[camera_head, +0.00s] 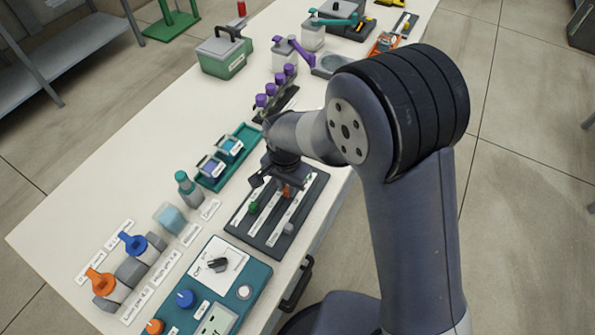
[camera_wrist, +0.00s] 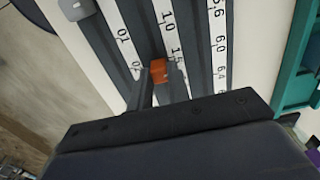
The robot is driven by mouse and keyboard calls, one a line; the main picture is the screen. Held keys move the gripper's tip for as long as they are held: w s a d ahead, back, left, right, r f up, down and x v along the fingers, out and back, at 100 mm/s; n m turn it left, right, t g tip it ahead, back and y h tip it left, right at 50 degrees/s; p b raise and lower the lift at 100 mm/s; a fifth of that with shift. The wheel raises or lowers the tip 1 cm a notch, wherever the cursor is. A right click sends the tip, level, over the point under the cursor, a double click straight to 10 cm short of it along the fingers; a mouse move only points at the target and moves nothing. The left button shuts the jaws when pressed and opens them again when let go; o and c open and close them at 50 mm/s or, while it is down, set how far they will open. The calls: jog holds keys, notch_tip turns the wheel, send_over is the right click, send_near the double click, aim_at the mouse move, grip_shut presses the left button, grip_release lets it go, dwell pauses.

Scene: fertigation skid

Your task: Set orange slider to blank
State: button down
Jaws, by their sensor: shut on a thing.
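The orange slider (camera_wrist: 158,71) sits on the middle white scale strip (camera_wrist: 168,20) of a dark slider panel (camera_head: 247,228). In the wrist view it lies near the printed 1.5 mark, with 1.0 further up the strip. In the head view the orange slider (camera_head: 287,191) shows just below my gripper (camera_head: 275,182). In the wrist view my gripper (camera_wrist: 160,82) is shut on the orange slider, one finger at each side. A green slider (camera_head: 253,207) and a grey slider (camera_head: 288,228) are on the neighbouring strips. The grey one (camera_wrist: 76,8) also shows in the wrist view's top left.
A teal control box (camera_head: 258,272) with knobs stands in front of the panel. A teal tray (camera_head: 243,150) with two small containers is behind left. Bottles and purple-capped items (camera_head: 272,90) stand further along the white table (camera_head: 130,165). The table's edge is close on the right.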

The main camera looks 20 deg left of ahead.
jog(key=s, duration=0.6)
jog(key=s+b, duration=0.1)
jog(key=s, duration=0.2)
jog(key=shift+a, duration=0.35)
jog(key=c, duration=1.5)
grip_release()
jog(key=shift+s, duration=0.1)
jog(key=shift+o, duration=0.9)
jog(key=shift+r, duration=0.25)
notch_tip(320, 180, up, 10)
jog(key=shift+r, duration=0.2)
jog(key=shift+f, duration=0.1)
